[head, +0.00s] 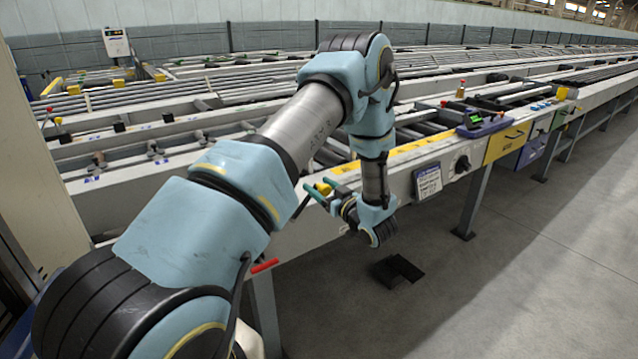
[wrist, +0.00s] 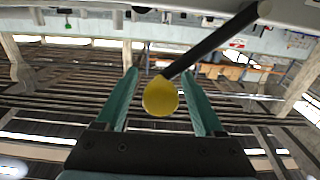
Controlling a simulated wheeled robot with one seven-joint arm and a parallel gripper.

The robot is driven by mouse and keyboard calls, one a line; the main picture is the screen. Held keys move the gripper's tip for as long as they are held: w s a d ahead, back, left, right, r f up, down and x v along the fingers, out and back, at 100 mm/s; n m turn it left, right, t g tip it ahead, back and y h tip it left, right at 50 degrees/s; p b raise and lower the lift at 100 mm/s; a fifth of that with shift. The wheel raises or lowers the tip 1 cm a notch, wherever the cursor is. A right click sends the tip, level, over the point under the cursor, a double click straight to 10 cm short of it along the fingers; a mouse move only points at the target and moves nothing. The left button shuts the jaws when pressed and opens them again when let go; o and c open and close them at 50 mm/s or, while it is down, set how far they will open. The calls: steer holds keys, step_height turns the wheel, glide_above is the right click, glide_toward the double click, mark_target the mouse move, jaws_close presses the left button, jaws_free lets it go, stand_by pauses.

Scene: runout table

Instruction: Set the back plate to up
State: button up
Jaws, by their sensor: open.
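A yellow ball knob (wrist: 160,97) on a dark rod (wrist: 215,45) shows in the wrist view, between the two green fingers of my gripper (wrist: 158,76). The rod runs from the knob to the upper right. The fingers are open, with a gap on each side of the knob; I cannot tell whether either touches it. In the head view my gripper (head: 318,194) is at the table's front edge, by a yellow knob (head: 322,187), partly hidden by my arm. I cannot pick out the back plate for certain in either view.
The runout table's front rail (head: 405,165) carries a dial (head: 462,164), a label plate (head: 428,182) and a yellow panel (head: 507,142). A red handle (head: 265,266) sticks out lower left. A red-topped lever (head: 462,88) stands further right.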

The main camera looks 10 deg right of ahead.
steer(key=shift+w+a, duration=0.15)
steer(key=shift+w, duration=0.1)
jaws_close()
stand_by(0.5)
stand_by(0.9)
